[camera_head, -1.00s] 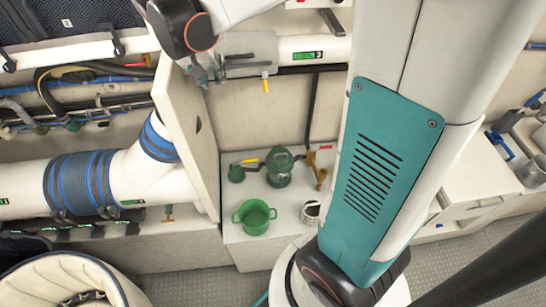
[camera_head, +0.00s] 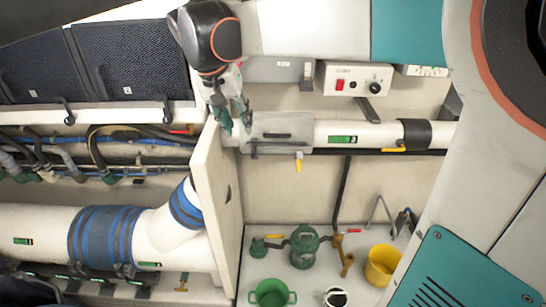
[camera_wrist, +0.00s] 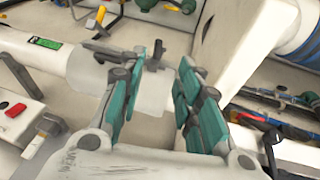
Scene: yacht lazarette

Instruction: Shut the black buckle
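A grey cover (camera_head: 285,128) wraps the white pipe at the upper middle. A small dark latch-like part (camera_head: 254,149) sits at its lower left edge; I cannot tell for sure that it is the black buckle, or whether it is shut. In the wrist view the grey cover (camera_wrist: 152,92) lies behind the fingers, with a dark part (camera_wrist: 156,56) near the fingertips. My gripper (camera_head: 236,118) is at the left end of the cover, teal fingers apart and nothing seen between them. It also shows in the wrist view (camera_wrist: 170,72). I cannot tell whether it touches anything.
A white upright panel (camera_head: 215,200) stands just below my gripper. Mesh panels (camera_head: 130,55) with dark catches (camera_head: 167,112) are at left. A control box (camera_head: 357,78) is at right. A green pot (camera_head: 272,293), green lantern (camera_head: 304,246) and yellow bucket (camera_head: 382,265) stand below.

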